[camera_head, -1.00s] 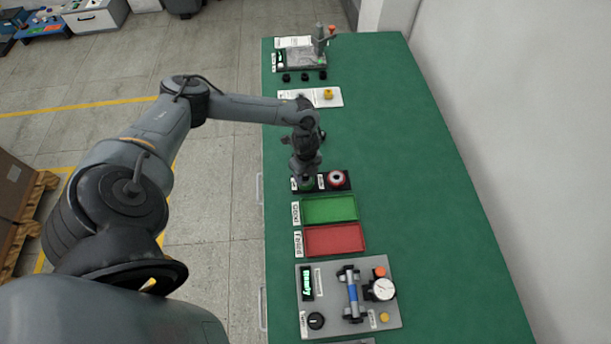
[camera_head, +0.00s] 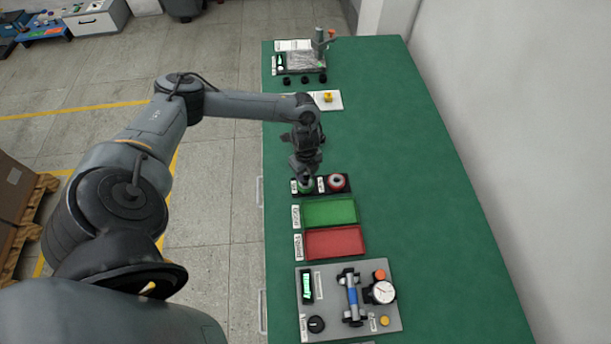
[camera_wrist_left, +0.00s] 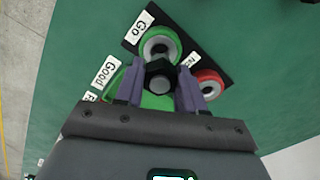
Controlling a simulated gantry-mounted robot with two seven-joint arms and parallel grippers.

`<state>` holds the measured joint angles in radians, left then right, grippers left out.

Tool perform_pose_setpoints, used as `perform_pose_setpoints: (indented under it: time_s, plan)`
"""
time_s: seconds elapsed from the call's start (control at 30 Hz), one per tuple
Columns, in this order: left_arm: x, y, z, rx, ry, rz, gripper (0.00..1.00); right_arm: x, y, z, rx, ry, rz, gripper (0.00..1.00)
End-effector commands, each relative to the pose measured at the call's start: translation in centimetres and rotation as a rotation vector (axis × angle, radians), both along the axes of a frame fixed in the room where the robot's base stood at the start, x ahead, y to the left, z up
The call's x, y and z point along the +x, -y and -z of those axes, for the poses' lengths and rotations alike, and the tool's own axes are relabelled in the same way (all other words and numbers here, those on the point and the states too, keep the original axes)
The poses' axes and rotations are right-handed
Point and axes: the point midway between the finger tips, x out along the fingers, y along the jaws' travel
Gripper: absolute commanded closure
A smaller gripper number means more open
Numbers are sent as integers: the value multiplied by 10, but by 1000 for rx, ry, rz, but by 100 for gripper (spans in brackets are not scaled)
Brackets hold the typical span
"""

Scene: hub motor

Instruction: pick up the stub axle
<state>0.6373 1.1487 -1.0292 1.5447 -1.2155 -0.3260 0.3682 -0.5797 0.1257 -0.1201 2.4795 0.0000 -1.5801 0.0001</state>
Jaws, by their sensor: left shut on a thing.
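My left gripper (camera_head: 305,172) is above the black gauge holder near the left edge of the green bench. In the left wrist view, the gripper (camera_wrist_left: 160,88) is shut on a small dark part with a hex collar and a grey end, which I take to be the stub axle (camera_wrist_left: 159,68). The part covers some of the green Go ring (camera_wrist_left: 158,46) behind it. The ring also shows below the gripper in the head view (camera_head: 306,187). My right gripper is not in view.
The red ring (camera_head: 337,182) sits beside the green one. Green (camera_head: 330,212) and red (camera_head: 334,242) trays stand nearer, then a grey fixture plate (camera_head: 385,325) with a dial gauge (camera_head: 383,291). A press stand (camera_head: 320,50) is at the far end. The bench's right side is clear.

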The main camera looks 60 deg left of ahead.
Motion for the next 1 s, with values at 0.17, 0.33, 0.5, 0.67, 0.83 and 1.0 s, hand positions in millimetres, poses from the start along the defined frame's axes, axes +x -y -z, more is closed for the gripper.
perform_pose_setpoints:
  time_s: [0.17,0.33,0.5,0.67,0.83,1.0]
  plan:
    - [6,26,-27,-4,4,5,100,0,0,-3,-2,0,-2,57]
    - [12,61,-48,-4,4,5,100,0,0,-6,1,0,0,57]
    - [17,88,-67,-2,3,4,100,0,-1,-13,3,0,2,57]
    - [20,105,-80,-1,2,2,100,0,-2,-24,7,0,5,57]
    - [20,113,-87,0,1,0,100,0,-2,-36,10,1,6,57]
    - [20,115,-86,1,0,0,100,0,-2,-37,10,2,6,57]
